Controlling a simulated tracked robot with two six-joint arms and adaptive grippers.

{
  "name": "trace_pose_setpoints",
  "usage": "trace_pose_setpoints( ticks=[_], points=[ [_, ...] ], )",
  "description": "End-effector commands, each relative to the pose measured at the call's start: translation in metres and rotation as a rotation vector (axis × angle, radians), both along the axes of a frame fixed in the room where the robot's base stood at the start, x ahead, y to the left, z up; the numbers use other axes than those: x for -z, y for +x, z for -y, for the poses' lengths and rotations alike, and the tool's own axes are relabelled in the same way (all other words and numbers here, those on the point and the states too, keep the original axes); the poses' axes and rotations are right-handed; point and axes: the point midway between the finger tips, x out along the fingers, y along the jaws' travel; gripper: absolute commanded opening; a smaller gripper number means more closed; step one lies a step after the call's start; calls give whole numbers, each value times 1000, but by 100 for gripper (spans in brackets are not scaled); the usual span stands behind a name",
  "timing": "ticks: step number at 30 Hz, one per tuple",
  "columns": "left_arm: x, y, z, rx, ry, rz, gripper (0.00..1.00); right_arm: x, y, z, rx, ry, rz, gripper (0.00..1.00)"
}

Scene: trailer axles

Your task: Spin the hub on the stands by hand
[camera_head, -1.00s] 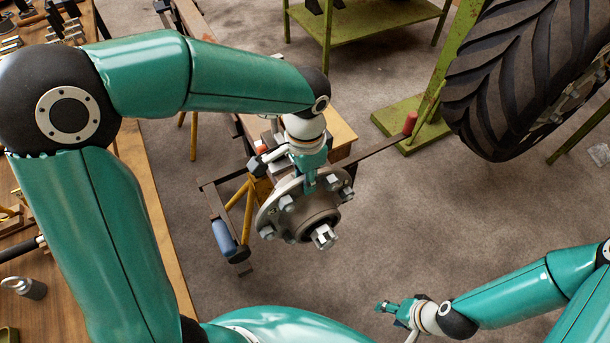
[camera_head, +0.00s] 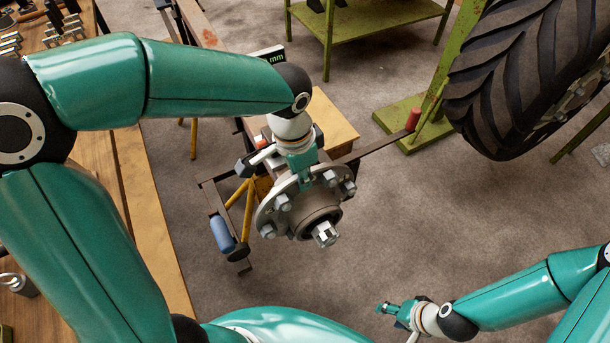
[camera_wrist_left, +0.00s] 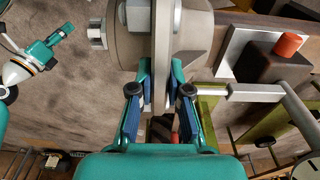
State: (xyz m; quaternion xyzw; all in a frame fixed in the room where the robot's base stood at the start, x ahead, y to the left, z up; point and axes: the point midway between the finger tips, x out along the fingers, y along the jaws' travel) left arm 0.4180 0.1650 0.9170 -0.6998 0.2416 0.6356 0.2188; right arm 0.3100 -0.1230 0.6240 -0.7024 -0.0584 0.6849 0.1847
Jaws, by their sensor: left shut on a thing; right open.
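The hub (camera_head: 318,212) is a grey round flange with several studs and a toothed nut at its centre. It is mounted at the end of an axle on stands with yellow legs (camera_head: 240,207). My left gripper (camera_head: 304,181) is at the top of the flange. In the left wrist view, its two fingers (camera_wrist_left: 161,85) are closed on either side of the flange edge (camera_wrist_left: 161,50). The axle behind the hub is mostly hidden by my left arm. My right gripper (camera_head: 384,308) is open and empty, well apart from the hub at the lower right.
A large tyre (camera_head: 510,80) stands upper right near a green post. A wooden bench (camera_head: 150,235) is at left.

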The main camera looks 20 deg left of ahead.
Motion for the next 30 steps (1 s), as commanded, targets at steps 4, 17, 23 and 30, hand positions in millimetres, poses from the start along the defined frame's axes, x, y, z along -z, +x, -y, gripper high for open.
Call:
trace_pose_setpoints(
  ticks=[4, 17, 23, 30],
  points=[
    [5, -6, -7, -6, -42, 60, 0, 20, 0, 0, 0, 0, 0, 54],
    [13, -25, -23, -7, -172, 230, 0, 71, 0, 0, 0, 0, 0, 54],
    [18, -33, -29, -7, -230, 305, 0, 98, 0, 0, 0, 0, 0, 54],
    [22, -40, -34, -4, -283, 372, 0, 125, 0, 0, 0, 0, 0, 54]
  ],
)
